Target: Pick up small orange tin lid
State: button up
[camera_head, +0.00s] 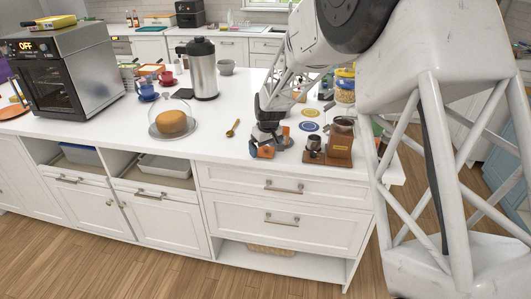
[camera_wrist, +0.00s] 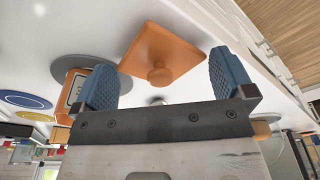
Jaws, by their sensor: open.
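The small orange tin lid (camera_wrist: 162,50) is a square plate with a round knob, lying on the white counter. In the wrist view it is between and just beyond my open blue fingertips, with the knob toward me. My gripper (camera_wrist: 167,80) is open and empty; I cannot tell whether a finger touches the lid. In the head view my gripper (camera_head: 265,147) is low over the counter's front edge, with orange of the lid (camera_head: 266,152) showing among the fingers. An orange tin (camera_wrist: 76,86) with a pale label stands beside the left finger on a grey disc.
A wooden stand (camera_head: 340,150) with coffee gear is close to the right. A cake under a glass dome (camera_head: 172,122) and a wooden spoon (camera_head: 233,127) are to the left, with clear counter between.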

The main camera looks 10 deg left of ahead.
aim_at(266, 147)
jog(key=shift+c, duration=0.3)
jog(key=c, duration=0.4)
jog(key=shift+c, duration=0.2)
jog(key=shift+r, duration=0.15)
jog(key=shift+r, duration=0.8)
jog(key=shift+s+r, duration=0.1)
jog(key=shift+r, duration=0.85)
jog(key=s+d, duration=0.3)
jog(key=s, duration=0.4)
jog(key=s+d+r, duration=0.1)
jog(key=s+d, duration=0.2)
jog(key=s, duration=0.4)
jog(key=shift+s+d+r, duration=0.15)
jog(key=shift+s+d, duration=0.05)
jog(key=shift+d, duration=0.05)
jog(key=shift+w, duration=0.1)
